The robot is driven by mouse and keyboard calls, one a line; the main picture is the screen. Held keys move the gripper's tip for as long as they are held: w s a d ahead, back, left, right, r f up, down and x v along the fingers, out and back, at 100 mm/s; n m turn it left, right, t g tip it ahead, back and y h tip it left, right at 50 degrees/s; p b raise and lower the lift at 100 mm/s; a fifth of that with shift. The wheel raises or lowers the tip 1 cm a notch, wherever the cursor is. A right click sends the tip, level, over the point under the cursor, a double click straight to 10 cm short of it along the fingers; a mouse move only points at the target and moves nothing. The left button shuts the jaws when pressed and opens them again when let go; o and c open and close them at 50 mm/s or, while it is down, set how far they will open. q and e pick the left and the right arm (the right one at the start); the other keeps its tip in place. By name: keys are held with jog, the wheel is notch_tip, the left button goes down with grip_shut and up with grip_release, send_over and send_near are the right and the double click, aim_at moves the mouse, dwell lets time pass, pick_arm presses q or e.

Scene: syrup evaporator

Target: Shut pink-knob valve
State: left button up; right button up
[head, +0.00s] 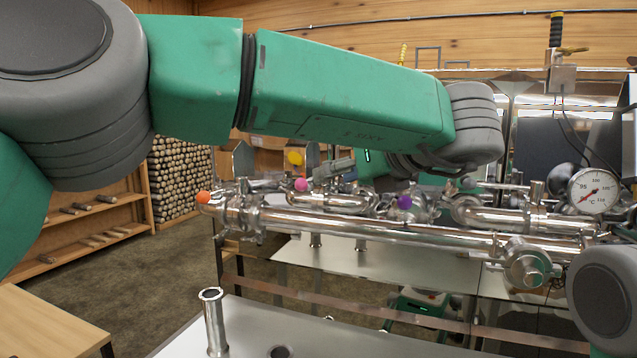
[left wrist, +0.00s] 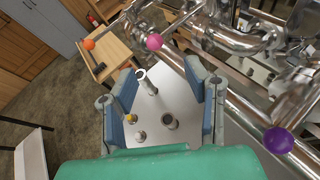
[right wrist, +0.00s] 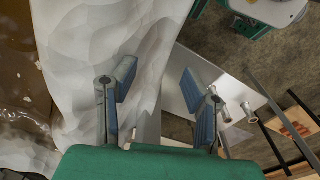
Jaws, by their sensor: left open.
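The pink knob (head: 301,185) sits on the steel pipework, between the orange knob (head: 203,197) on the left and the purple knob (head: 404,201) on the right. My left gripper (head: 328,168) is just right of the pink knob in the head view, partly hidden behind my arm. In the left wrist view, the open left gripper (left wrist: 162,74) has nothing between its fingers. The pink knob (left wrist: 153,42) is beyond the fingertips, apart from them. The purple knob (left wrist: 278,141) is to the right. My right gripper (right wrist: 157,80) is open and empty in the right wrist view.
A yellow knob (head: 295,158) shows behind the pink one. A temperature gauge (head: 593,191) stands at the right. A long steel pipe (head: 400,229) runs in front of the valves. A steel table (head: 300,335) with an upright tube (head: 213,322) is below. A wooden table (head: 45,325) is at left.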

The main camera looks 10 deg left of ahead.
pick_arm(q)
jog(key=v, duration=0.3)
jog(key=shift+s+d+r, duration=0.1)
jog(key=shift+s+d, duration=0.05)
jog(key=shift+d, duration=0.25)
jog(key=shift+a+r, duration=0.1)
jog(key=shift+a, duration=0.05)
